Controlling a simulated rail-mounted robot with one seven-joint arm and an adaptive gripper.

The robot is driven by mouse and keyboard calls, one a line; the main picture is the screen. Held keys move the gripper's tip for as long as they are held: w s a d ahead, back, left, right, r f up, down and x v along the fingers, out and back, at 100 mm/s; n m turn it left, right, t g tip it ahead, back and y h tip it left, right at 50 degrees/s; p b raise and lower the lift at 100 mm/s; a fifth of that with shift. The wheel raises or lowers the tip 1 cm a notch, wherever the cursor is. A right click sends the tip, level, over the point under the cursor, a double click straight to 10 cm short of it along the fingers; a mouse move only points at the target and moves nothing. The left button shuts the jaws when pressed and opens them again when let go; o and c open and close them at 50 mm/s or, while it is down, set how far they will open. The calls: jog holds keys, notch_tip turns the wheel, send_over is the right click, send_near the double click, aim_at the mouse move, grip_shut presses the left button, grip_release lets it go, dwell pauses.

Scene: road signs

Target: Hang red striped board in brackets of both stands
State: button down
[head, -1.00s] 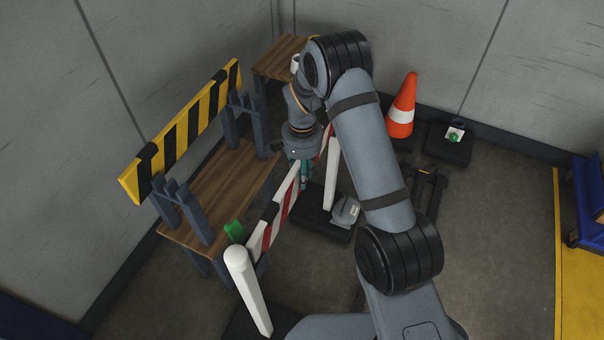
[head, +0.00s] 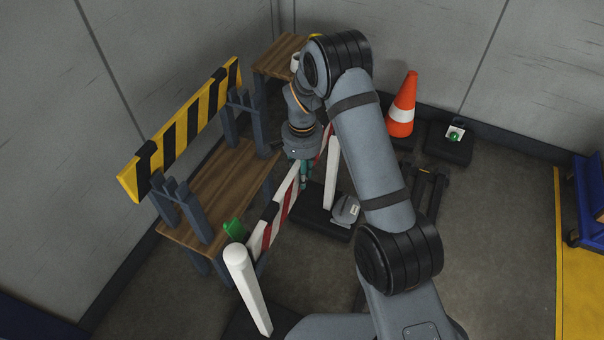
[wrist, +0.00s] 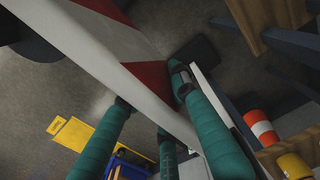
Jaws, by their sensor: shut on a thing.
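The red and white striped board (head: 272,222) stands on edge, running from the near white post up and right behind my arm. It crosses the wrist view as a long panel (wrist: 110,50) with red stripes. My gripper (head: 304,170) is shut on the board's middle from above; its teal fingers (wrist: 165,120) lie on either side of it in the wrist view. One stand's white post (head: 247,288) is at the front, with a green bracket (head: 233,230) beside it. The other white post (head: 332,175) is partly behind my arm. Whether the board's ends sit in brackets cannot be told.
An orange cone (head: 402,105) and a dark block with a green-topped item (head: 448,143) stand at the back right. A grey weight (head: 345,210) lies by the far post.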

jog(key=c, duration=1.4)
grip_release()
jog(key=shift+o, duration=0.3)
jog(key=shift+s+f, duration=0.1)
notch_tip(320, 180, up, 12)
jog(key=shift+r, duration=0.1)
notch_tip(320, 180, down, 12)
jog(key=shift+r, duration=0.15)
jog(key=shift+r, duration=0.1)
